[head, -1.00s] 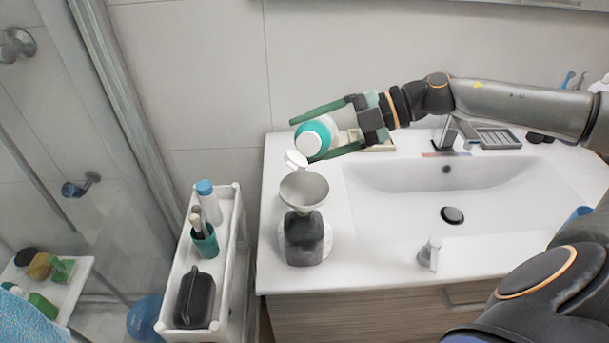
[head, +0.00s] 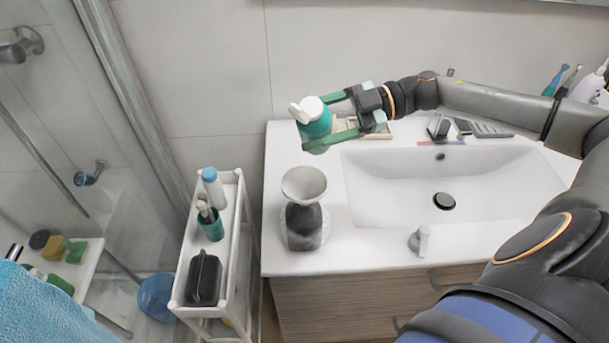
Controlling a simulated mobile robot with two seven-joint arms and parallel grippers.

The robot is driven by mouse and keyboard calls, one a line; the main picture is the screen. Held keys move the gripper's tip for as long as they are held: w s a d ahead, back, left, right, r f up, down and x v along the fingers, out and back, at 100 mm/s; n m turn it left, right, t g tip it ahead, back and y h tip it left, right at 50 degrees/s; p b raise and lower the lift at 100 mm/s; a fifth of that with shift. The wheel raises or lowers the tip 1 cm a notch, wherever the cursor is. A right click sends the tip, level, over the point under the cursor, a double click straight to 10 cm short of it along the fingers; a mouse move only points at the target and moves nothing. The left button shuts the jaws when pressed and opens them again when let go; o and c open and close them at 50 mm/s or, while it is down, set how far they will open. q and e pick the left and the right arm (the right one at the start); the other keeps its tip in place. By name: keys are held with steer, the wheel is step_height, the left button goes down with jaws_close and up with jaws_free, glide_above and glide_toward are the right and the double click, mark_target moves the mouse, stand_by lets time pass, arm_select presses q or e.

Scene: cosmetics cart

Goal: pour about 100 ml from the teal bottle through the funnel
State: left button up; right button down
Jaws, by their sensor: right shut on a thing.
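My right gripper (head: 330,126) is shut on the teal bottle (head: 317,127). The bottle has a white top with its flip lid standing open, and it is roughly upright, leaning a little to the left. It is above and behind the funnel, apart from it. I cannot see any liquid or the level inside the dark bottle. My left gripper is not in view.
A beige tray (head: 350,130) lies behind the held bottle. A white cart (head: 238,215) with a blue-capped bottle, teal cup and black bag stands left.

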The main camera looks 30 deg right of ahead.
steer(key=shift+w+d+f+m, duration=0.15)
steer(key=shift+w+f+m, duration=0.05)
steer(key=shift+f+m, duration=0.3)
steer(key=shift+w+d+f+m+y, duration=0.1)
steer(key=shift+f+m+y, duration=0.1)
steer(key=shift+m+y, duration=0.25)
steer(key=shift+w+d+m+y, duration=0.15)
steer(key=shift+d+m+y, duration=0.05)
steer(key=shift+m+y, duration=0.2)
steer(key=shift+w+d+f+m+y, duration=0.15)
steer(key=shift+f+m+y, duration=0.1)
steer(key=shift+f+m, duration=0.25)
steer(key=shift+w+d+f+m+y, duration=0.1)
steer(key=shift+f+m+y, duration=0.1)
steer(key=shift+f+m, duration=0.25)
steer(key=shift+r, duration=0.15)
stand_by(0.3)
